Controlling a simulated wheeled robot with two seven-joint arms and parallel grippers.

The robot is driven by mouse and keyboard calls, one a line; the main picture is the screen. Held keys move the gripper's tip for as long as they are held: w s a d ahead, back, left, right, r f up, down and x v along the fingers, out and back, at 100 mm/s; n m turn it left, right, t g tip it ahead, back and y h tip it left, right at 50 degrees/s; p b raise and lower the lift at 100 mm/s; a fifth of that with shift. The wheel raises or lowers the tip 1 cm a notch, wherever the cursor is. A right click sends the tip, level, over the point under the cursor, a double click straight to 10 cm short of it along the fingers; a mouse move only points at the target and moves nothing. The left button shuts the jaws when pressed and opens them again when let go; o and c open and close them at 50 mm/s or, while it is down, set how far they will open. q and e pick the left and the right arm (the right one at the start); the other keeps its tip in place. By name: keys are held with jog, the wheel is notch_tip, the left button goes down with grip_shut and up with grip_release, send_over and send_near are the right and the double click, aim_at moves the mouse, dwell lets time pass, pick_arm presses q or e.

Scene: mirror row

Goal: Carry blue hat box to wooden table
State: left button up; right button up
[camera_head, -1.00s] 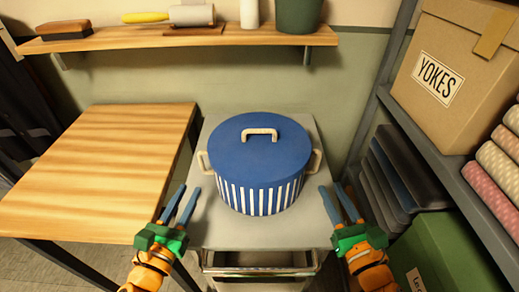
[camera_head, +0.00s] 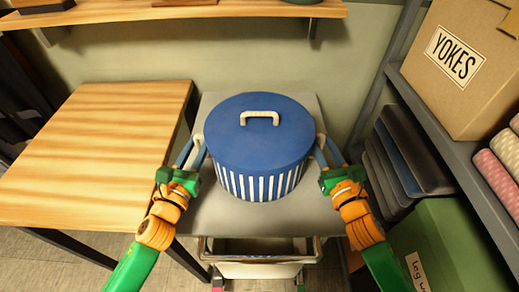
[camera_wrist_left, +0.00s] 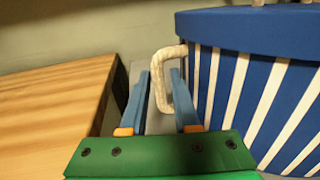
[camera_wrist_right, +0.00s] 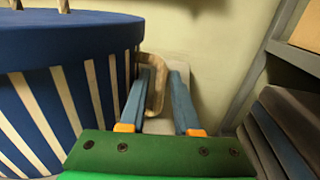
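The blue hat box (camera_head: 259,150), with white stripes, a blue lid and a cream lid handle, stands upright on a grey cart top (camera_head: 225,215). The wooden table (camera_head: 95,150) is to its left, its top bare. My left gripper (camera_head: 193,155) is open at the box's left side; in the left wrist view the cream left handle (camera_wrist_left: 157,75) stands between its fingers (camera_wrist_left: 160,100). My right gripper (camera_head: 325,150) is open at the right side; in the right wrist view the right handle (camera_wrist_right: 157,85) lies between its fingers (camera_wrist_right: 158,100).
A wooden wall shelf (camera_head: 180,12) runs above the back. At right, a rack (camera_head: 440,155) holds a cardboard box labelled YOKES (camera_head: 460,60) and pink rolls. Dark folded stacks (camera_head: 405,155) and a green box (camera_head: 450,245) stand beneath, close to my right arm.

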pick_arm(q)
jog(key=shift+w, duration=0.35)
pick_arm(e)
jog(key=shift+w+a, duration=0.1)
jog(key=shift+w, duration=0.25)
pick_arm(q)
grip_shut()
pick_arm(e)
grip_shut()
pick_arm(q)
jog(key=shift+r, duration=0.1)
pick_arm(e)
jog(key=shift+r, duration=0.1)
dwell(0.5)
